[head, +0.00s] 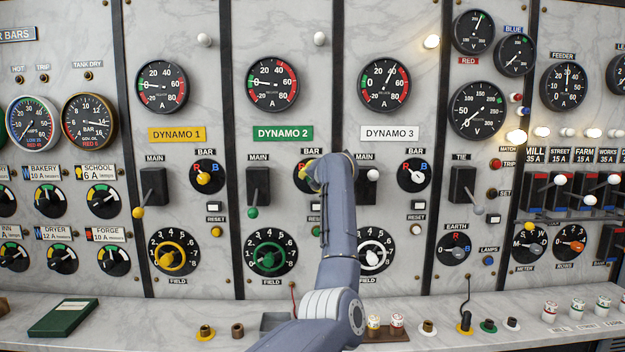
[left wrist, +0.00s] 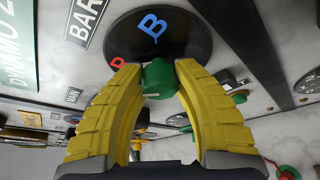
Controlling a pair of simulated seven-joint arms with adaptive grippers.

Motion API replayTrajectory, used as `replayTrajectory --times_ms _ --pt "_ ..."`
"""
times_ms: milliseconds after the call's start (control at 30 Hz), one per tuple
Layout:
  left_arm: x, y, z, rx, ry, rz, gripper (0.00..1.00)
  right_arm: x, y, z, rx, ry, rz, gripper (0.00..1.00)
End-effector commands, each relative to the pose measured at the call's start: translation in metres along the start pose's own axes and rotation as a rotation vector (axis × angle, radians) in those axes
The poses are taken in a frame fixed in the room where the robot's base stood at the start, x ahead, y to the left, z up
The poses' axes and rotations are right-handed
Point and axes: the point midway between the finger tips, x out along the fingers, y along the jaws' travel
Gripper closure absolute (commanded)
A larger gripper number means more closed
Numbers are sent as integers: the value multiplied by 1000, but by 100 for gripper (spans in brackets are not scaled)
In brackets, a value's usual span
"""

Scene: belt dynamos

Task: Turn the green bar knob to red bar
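The green bar knob (left wrist: 158,80) sits on a black round dial (left wrist: 160,35) under the green DYNAMO 2 plate (head: 283,133). In the left wrist view the dial has a blue B (left wrist: 152,24) and a red letter (left wrist: 118,63). My left gripper (left wrist: 160,68) has its yellow fingers on both sides of the knob and appears shut on it. In the head view my left gripper (head: 308,168) is at this dial, and my arm hides most of the dial and the knob. Which mark the knob points to cannot be told. My right gripper is not in view.
The DYNAMO 2 main switch (head: 257,186) is left of my gripper, and the DYNAMO 3 main switch (head: 362,188) is to its right. The green field knob (head: 268,257) is below. A shelf with a green book (head: 60,317) and several small plugs runs along the bottom.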

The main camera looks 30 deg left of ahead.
Motion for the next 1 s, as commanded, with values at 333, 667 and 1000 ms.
replayTrajectory --times_ms 333,667,1000 --pt "1 -1 0 2 0 0 45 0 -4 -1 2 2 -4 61" --pt "-12 -1 1 0 -4 0 45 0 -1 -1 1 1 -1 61" --pt "-69 -1 1 -1 -5 0 45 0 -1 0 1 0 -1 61"
